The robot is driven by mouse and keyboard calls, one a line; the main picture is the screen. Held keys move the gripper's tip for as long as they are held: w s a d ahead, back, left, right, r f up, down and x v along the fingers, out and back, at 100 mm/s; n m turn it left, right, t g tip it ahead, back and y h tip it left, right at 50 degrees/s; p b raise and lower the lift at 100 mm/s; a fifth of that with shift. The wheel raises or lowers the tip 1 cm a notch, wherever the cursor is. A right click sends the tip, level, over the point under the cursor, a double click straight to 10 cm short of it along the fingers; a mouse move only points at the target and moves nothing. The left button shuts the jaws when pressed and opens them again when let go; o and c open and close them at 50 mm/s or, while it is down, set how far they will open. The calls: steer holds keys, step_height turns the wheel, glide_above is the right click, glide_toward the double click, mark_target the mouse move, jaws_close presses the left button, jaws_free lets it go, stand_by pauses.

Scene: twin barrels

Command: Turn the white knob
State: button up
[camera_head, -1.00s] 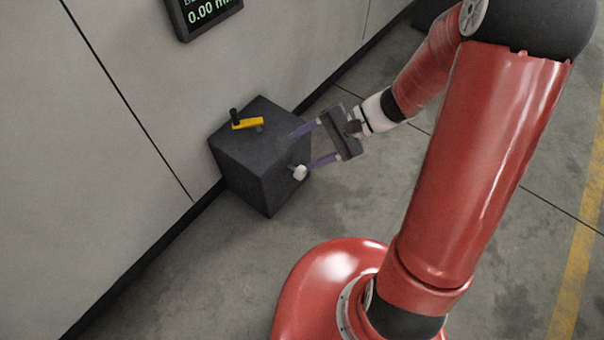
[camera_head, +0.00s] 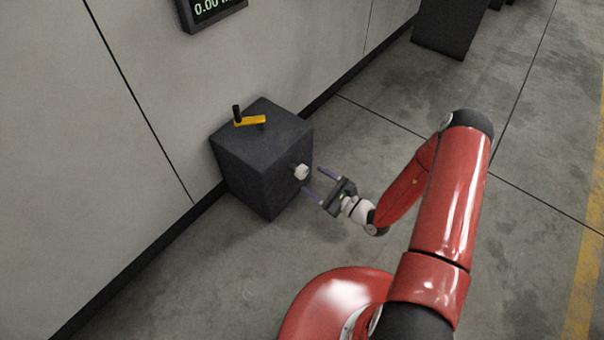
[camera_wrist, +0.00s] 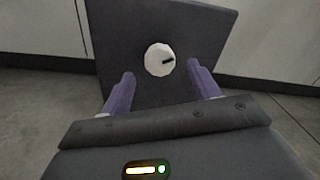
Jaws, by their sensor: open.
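The white knob (camera_head: 302,171) sticks out of the right-hand side face of a dark grey box (camera_head: 250,170). In the wrist view the knob (camera_wrist: 159,60) is a round white disc with a short black mark pointing right, on the dark box face (camera_wrist: 195,30). My gripper (camera_head: 316,181) is open and empty in front of that face, its purple fingers pointing at the box. In the wrist view the fingers (camera_wrist: 160,82) are spread wide, with the knob beyond and between them. The fingertips look apart from the knob.
A yellow crank with a black handle (camera_head: 250,121) sits on top of the box. A pale wall (camera_head: 150,60) with a display (camera_head: 212,10) stands behind. Another dark box (camera_head: 446,28) is at the back right. The concrete floor (camera_head: 180,270) in front is clear.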

mark_target(305, 174)
steer(key=x, duration=0.6)
steer(key=shift+a, duration=0.1)
steer(key=shift+c, duration=0.2)
steer(key=c, duration=0.9)
